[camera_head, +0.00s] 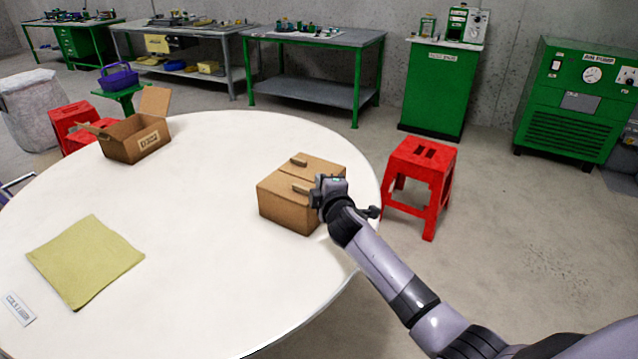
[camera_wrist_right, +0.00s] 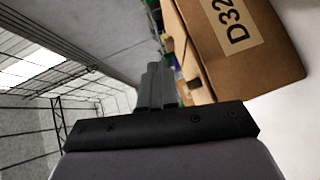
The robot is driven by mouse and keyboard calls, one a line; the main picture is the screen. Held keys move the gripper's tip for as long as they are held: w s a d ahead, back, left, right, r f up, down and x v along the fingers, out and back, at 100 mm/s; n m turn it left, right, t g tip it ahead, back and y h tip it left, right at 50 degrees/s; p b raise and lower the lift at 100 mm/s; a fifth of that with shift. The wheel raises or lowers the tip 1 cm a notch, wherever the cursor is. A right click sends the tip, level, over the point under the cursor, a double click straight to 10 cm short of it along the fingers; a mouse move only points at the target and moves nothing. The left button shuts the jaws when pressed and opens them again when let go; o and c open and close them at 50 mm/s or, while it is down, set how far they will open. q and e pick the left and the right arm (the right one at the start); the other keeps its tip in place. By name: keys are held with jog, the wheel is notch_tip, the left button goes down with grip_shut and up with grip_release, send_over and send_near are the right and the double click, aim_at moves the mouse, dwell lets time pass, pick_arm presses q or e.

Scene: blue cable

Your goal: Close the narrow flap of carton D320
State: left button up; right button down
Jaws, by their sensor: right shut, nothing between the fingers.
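A brown carton (camera_head: 283,208) stands near the right edge of the round white table. Its top panels look down or nearly flat, with a seam across them and two small raised tabs. My right gripper (camera_head: 319,196) is shut and empty at the carton's right top edge; I cannot tell whether it touches. In the right wrist view the shut fingers (camera_wrist_right: 156,82) are beside a carton side (camera_wrist_right: 275,75) with a label reading "D32", the rest cut off. Which flap is the narrow one is not clear. My left gripper is not in view.
A second carton (camera_head: 123,148) with raised flaps stands at the table's far left, its label too small to read. A yellow-green cloth (camera_head: 84,262) and a small sign (camera_head: 19,309) lie front left. A red stool (camera_head: 421,180) stands right of the table. The table's middle is clear.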

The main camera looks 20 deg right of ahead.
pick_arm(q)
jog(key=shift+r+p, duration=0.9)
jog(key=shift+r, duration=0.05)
pick_arm(e)
jog(key=shift+w+d+f+m+g, duration=0.2)
jog(key=shift+d+f+g, duration=0.1)
jog(key=shift+f, duration=0.1)
jog(key=shift+w+d+f+m+g, duration=0.15)
jog(key=shift+d+f+m+g, duration=0.1)
jog(key=shift+f, duration=0.1)
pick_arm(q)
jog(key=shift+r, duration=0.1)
